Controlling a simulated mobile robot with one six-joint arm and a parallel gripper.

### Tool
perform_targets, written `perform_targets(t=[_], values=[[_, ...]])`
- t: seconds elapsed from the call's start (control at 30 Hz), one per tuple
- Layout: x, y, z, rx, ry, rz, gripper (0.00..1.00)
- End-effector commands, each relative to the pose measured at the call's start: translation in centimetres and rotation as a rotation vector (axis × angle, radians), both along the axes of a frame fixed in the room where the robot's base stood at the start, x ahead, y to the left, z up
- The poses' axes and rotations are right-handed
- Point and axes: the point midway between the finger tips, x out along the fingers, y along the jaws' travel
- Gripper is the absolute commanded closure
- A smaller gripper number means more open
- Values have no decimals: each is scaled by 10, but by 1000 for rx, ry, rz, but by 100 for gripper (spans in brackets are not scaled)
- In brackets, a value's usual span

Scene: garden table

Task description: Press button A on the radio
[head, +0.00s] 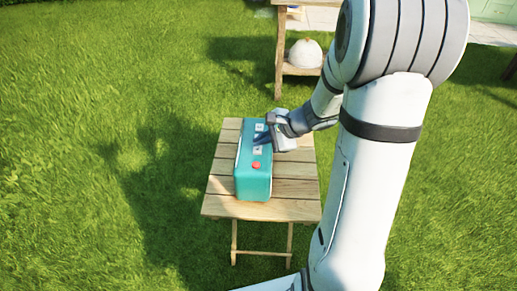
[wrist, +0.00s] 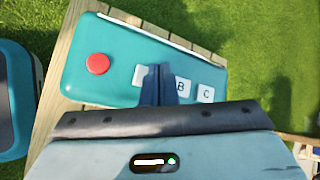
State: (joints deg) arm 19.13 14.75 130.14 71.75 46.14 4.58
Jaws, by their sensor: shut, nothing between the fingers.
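The teal radio (head: 252,183) stands on a small slatted wooden table (head: 225,206). Its top carries a round red button (head: 256,165) and a row of pale square buttons. In the wrist view the red button (wrist: 97,64) is at the left, then a pale button (wrist: 139,76) whose face is partly hidden by my fingers, then buttons B (wrist: 182,87) and C (wrist: 206,93). My gripper (head: 259,141) is shut and empty, pointing at the radio's top. In the wrist view its fingertips (wrist: 158,70) overlap the space between the pale button and B. I cannot tell whether they touch.
A wooden shelf unit (head: 280,60) with a pale domed object (head: 305,53) stands behind. Grass (head: 80,120) surrounds the table. Bare slats (head: 290,188) show right of the radio. In the wrist view a teal-rimmed object (wrist: 14,95) is at the left edge.

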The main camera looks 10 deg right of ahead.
Motion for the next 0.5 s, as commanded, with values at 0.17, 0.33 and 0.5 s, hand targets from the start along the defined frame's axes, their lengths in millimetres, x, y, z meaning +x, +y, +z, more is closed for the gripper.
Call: perform_targets(t=[0.17, 0.33, 0.5], values=[[0, 0, 0, 0, 0, 0, 100], [0, 0, -1, 0, 0, 0, 100], [1, 0, -7, 0, 0, 0, 100]])
